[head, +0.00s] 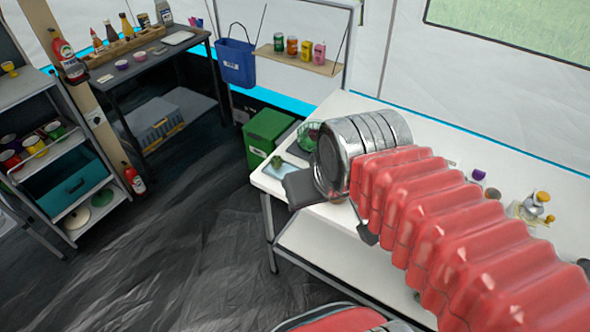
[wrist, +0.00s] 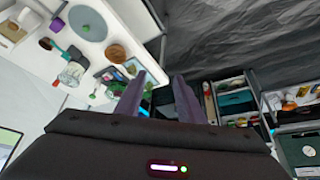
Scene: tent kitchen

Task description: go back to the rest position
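My arm reaches in from the lower right in the head view, with a red ribbed sleeve and a silver banded end, over the white table (head: 330,262). My gripper (wrist: 165,80) shows in the wrist view as two dark grey fingers with a clear gap between them. It is open, and nothing is seen between the fingers. In the head view the fingers are mostly hidden by my own arm; only dark parts show beside the silver end.
On the white table are a green glass bowl (head: 309,135) and a yellow-topped item (head: 541,197). A green bin (head: 268,133) stands beyond the table. A shelf cart (head: 75,185) and a dark side table (head: 150,62) stand left. The dark floor (head: 190,240) between is clear.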

